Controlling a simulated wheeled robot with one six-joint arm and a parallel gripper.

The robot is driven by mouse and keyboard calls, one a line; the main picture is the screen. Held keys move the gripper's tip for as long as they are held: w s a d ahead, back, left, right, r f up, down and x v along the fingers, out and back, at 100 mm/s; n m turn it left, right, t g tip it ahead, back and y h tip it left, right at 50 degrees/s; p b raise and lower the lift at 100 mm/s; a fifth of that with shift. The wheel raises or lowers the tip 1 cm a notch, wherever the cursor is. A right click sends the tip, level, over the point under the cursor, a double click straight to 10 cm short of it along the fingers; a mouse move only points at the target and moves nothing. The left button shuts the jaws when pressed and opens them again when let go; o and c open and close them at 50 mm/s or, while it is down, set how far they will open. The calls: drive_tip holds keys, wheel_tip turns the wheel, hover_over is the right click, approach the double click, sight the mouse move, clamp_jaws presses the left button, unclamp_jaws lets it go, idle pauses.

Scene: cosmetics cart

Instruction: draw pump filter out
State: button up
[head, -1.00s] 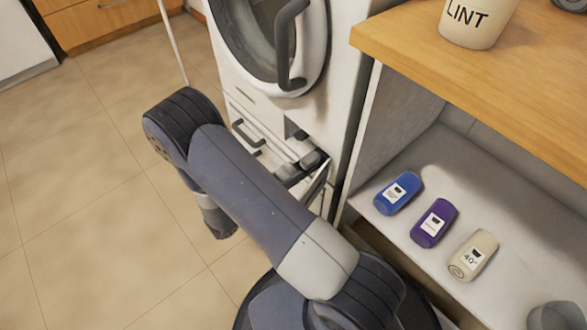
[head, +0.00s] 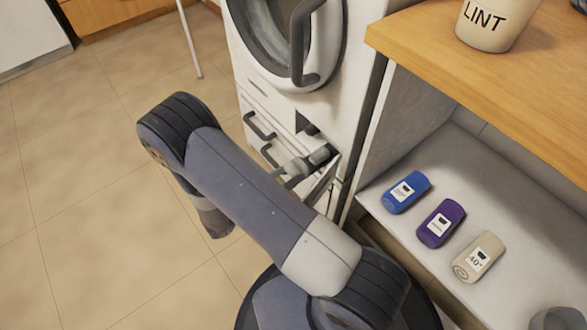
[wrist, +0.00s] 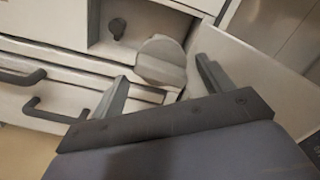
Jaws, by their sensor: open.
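The pump filter (wrist: 160,62) is a light grey round knob with a raised grip, at the low front of the white washing machine (head: 347,85). In the wrist view it sits at the lower right of an open recess (wrist: 143,22). My gripper (wrist: 162,72) is open, its fingertips to the left and right of the knob; I cannot tell whether they touch it. A small dark knob (wrist: 116,28) is inside the recess. In the head view my upper arm hides most of the gripper. A grey cylindrical part (head: 298,168) shows at the opening there, too small to identify surely.
A pale panel (wrist: 250,75) stands close beside the right finger. Dark handles (wrist: 50,112) stick out at the left. A shelf (head: 400,245) at right holds blue (head: 405,192), purple (head: 440,223) and beige (head: 478,257) containers. The tiled floor (head: 90,200) at left is clear.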

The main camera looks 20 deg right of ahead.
sight(298, 169)
drive_tip(key=p+v, duration=0.1)
drive_tip(key=v, duration=0.6)
drive_tip(key=b+x, duration=0.2)
drive_tip(key=x, duration=0.7)
drive_tip(key=shift+w+d, duration=0.1)
drive_tip(key=shift+d, duration=0.25)
drive_tip(key=shift+w+d, duration=0.25)
drive_tip(key=shift+d, duration=0.4)
drive_tip(key=shift+a, duration=0.1)
drive_tip(key=p+v, duration=0.2)
drive_tip(key=v, duration=0.9)
drive_tip(key=b+x, duration=0.2)
drive_tip(key=x, duration=1.1)
drive_tip(key=shift+b, duration=0.35)
